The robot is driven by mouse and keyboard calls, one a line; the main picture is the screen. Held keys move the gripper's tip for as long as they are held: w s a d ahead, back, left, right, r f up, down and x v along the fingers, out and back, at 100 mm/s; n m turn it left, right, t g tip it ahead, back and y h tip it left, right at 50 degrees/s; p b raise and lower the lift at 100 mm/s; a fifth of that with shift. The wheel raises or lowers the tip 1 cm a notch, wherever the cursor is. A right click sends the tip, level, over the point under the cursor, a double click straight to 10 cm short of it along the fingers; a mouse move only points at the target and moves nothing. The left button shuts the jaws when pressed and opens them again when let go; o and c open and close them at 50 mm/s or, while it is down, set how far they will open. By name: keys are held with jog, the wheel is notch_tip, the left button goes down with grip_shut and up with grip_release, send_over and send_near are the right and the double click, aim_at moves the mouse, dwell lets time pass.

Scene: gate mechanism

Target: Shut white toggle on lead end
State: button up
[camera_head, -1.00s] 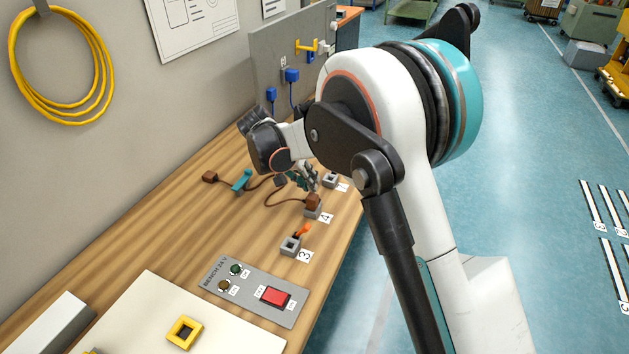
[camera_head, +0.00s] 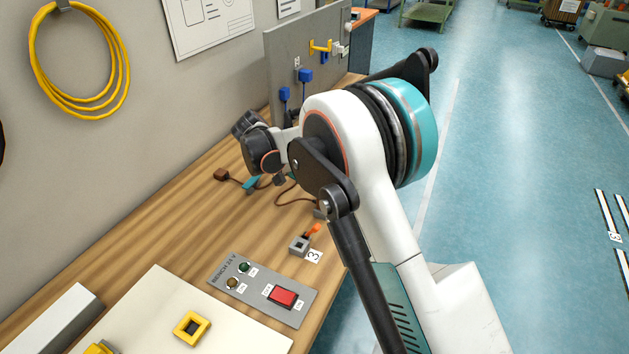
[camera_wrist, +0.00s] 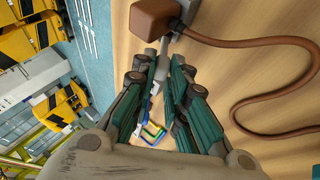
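In the wrist view a brown plug (camera_wrist: 155,18) with a brown cable (camera_wrist: 250,42) sits at the top, against a grey block. A small pale piece (camera_wrist: 163,62), perhaps the white toggle, shows just below it between the fingertips of my gripper (camera_wrist: 163,68). The two teal and grey fingers stand slightly apart on either side of this piece; whether they touch it is unclear.
Grey socket 3 (camera_head: 299,246) with an orange lever stands near the bench's right edge. A grey panel (camera_head: 262,288) with a red switch lies in front. A pale board (camera_head: 150,305) carries a yellow square frame (camera_head: 191,328). Blue floor is open to the right.

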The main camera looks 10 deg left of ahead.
jog(key=o, duration=0.3)
jog(key=shift+f, duration=0.1)
jog(key=v, duration=1.2)
